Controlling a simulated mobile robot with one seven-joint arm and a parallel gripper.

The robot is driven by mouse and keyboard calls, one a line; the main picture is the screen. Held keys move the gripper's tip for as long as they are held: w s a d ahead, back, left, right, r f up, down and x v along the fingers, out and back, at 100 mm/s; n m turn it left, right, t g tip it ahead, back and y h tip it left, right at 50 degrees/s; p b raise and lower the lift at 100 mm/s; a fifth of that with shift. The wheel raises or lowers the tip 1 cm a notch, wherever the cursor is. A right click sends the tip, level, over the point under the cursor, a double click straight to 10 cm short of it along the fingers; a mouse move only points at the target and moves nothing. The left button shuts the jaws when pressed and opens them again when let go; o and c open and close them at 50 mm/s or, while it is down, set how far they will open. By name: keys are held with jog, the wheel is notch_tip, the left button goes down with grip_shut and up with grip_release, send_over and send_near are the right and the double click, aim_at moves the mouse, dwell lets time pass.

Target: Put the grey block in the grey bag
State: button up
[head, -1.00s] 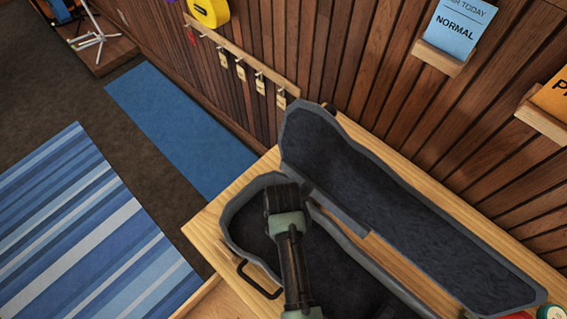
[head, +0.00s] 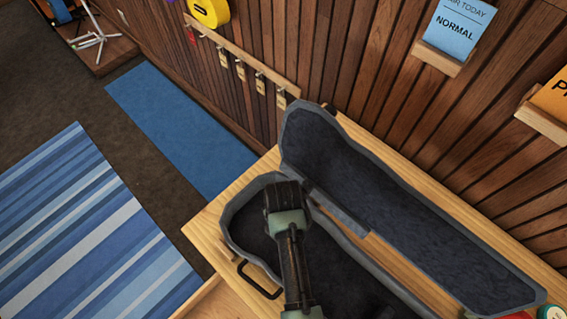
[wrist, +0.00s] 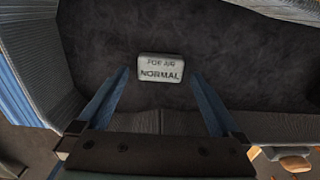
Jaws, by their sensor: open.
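The grey bag is an open, instrument-shaped case (head: 335,230) with a dark lining, lying on a wooden table. Its lid (head: 400,215) is folded back towards the wall. In the wrist view my gripper (wrist: 161,78) is open, with blue fingers spread apart. The small grey block (wrist: 161,68), with lettering reading "NORMAL", lies on the dark lining between and just beyond the fingertips, apart from both. The head view does not show the block.
A slatted wood wall (head: 370,60) rises behind the table (head: 207,233). It carries a blue card (head: 457,30) on a ledge and a rail of hanging tags (head: 240,60). A dark handle (head: 258,280) sticks out at the case's near side. Open floor lies left.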

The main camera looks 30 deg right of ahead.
notch_tip(320, 180, up, 11)
dwell(0.3)
jog(key=shift+w, duration=0.1)
